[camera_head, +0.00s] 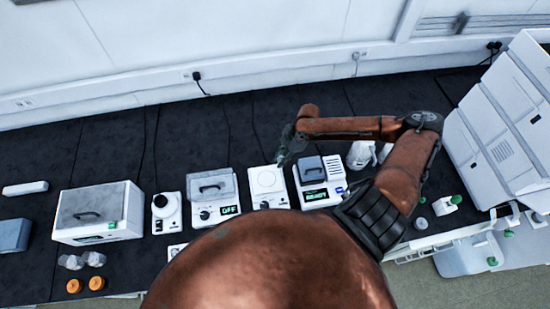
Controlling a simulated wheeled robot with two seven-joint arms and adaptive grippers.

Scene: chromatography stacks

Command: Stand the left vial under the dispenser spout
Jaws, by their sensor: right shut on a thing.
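My right gripper (287,150) is shut on a small greenish thing, probably a vial, mostly hidden by the fingers. It is above the back of the bench, just behind a white unit with a round plate (266,182). I cannot tell which vial it is, or its tilt. A white unit with a lit display (314,195) stands right of the plate unit. I cannot make out the dispenser spout. My left gripper is not in view.
A lidded unit reading OFF (212,190) and a larger box with a clear lid (100,215) stand to the left. Clear jars (95,259) and orange caps (74,286) lie at front left. White bottles (359,155) stand at right. The dark bench (100,160) is mostly clear behind.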

